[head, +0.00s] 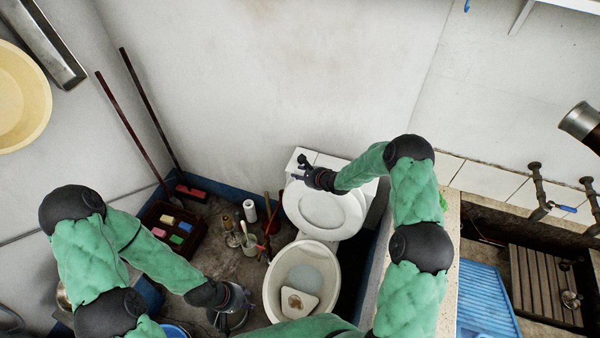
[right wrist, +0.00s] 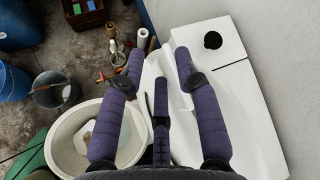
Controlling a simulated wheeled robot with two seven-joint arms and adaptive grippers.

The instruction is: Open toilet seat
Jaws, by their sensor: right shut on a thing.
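The white toilet stands against the wall. Its bowl (head: 271,290) is uncovered and also shows in the right wrist view (right wrist: 62,148). The white toilet seat (head: 322,209) is raised, leaning back toward the cistern (head: 330,161). My right gripper (head: 299,169) is at the seat's upper left edge, shut on it. In the right wrist view its purple fingers (right wrist: 158,62) reach around the seat's edge, hiding part of it. My left gripper (head: 238,300) is low, left of the bowl, over a dark bucket; I cannot make out its fingers clearly.
A brush holder (head: 250,240), bottles and a crate with coloured sponges (head: 172,226) stand left of the toilet. Two broom handles (head: 133,127) lean on the wall. A stone trough with a blue washboard (head: 484,300) lies to the right. The wall is close behind the cistern.

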